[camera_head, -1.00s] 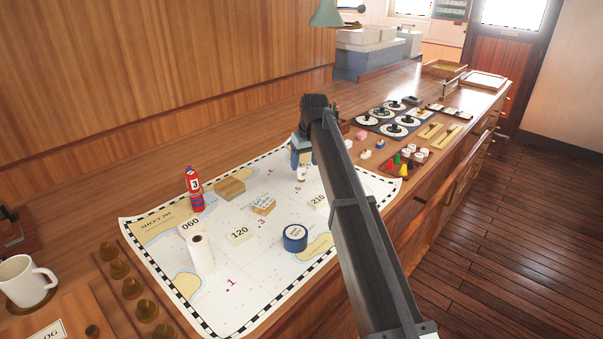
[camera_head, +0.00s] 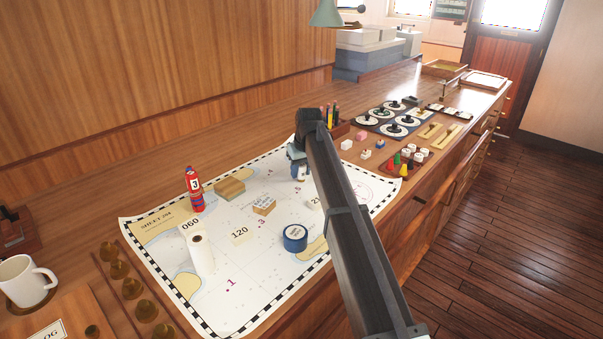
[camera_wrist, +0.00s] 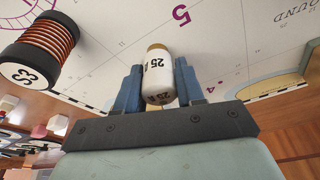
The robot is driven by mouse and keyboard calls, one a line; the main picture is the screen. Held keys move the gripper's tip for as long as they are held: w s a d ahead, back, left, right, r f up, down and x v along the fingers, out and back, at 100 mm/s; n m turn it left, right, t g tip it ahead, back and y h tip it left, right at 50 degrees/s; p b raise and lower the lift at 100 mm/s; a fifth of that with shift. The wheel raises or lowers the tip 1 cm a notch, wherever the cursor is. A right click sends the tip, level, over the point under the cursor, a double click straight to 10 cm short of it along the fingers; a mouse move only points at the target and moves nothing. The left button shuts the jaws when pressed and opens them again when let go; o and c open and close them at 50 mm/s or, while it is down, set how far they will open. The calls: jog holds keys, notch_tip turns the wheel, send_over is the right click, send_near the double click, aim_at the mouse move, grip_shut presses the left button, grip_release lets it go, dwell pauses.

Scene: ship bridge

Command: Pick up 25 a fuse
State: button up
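The 25 A fuse (camera_wrist: 158,72) is a small white cylinder with a tan end and dark "25 A" lettering. In the wrist view it lies between the two blue fingers of my gripper (camera_wrist: 159,88), which press close on both its sides with no clear gap. In the head view my gripper (camera_head: 299,170) is low over the far part of the white chart (camera_head: 215,285). The fuse is mostly covered by the fingers there. I cannot tell whether its base touches the chart.
A red cylinder (camera_head: 194,190), wooden blocks (camera_head: 230,188), a white roll (camera_head: 201,254) and a blue tape roll (camera_head: 295,238) are on the chart. Small pieces and dials (camera_head: 397,130) lie farther right.

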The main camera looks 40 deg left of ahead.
jog(key=c, duration=0.6)
jog(key=shift+r, duration=0.1)
